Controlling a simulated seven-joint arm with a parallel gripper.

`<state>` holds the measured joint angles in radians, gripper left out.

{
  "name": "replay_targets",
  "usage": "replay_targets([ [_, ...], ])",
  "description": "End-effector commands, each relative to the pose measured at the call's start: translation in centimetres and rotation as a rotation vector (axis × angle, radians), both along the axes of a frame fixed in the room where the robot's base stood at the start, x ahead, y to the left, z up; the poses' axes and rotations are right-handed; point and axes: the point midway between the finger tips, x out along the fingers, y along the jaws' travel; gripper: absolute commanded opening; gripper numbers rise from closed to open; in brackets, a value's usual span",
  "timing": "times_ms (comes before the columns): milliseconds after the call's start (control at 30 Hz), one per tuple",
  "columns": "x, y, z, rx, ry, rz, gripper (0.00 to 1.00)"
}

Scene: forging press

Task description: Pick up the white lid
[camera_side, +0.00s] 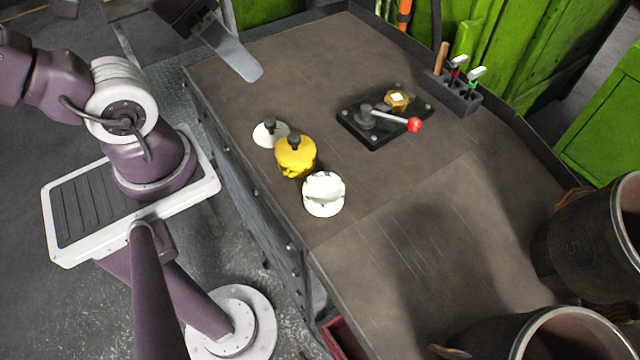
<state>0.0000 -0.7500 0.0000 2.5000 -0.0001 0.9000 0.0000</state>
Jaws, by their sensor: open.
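The white lid (266,133) with a dark knob lies on the brown worktop near its left edge. A yellow pot-like piece (295,158), also topped by a dark knob, stands beside it to the lower right. A white open cup (323,194) with an uneven rim stands just below the yellow piece. My gripper (240,58) is at the top of the picture, above and apart from the white lid. It is open, with one grey flat finger clearly showing; the rest is dark and partly cut off by the picture's top edge.
A black plate (385,122) with a red-knobbed lever and brass nut sits right of the lid. A tool rack (452,92) stands behind it. Large dark metal drums (590,245) stand at the lower right. The worktop's middle is clear.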

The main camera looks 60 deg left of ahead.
Motion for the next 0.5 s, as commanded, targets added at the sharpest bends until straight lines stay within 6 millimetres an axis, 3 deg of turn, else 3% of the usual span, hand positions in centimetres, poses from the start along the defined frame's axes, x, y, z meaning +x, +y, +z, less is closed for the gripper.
replay_targets([
  [33, 0.0, 0.0, 0.0, 0.0, 0.0, 0.0, 0.64],
  [133, 0.0, 0.0, 0.0, 0.0, 0.0, 0.0, 0.84],
  [433, 0.07, 0.07, -0.07, 0.009, 0.004, -0.003, 0.85],
  [500, 0.67, 0.65, -0.77, 0.081, 0.042, -0.037, 0.85],
])
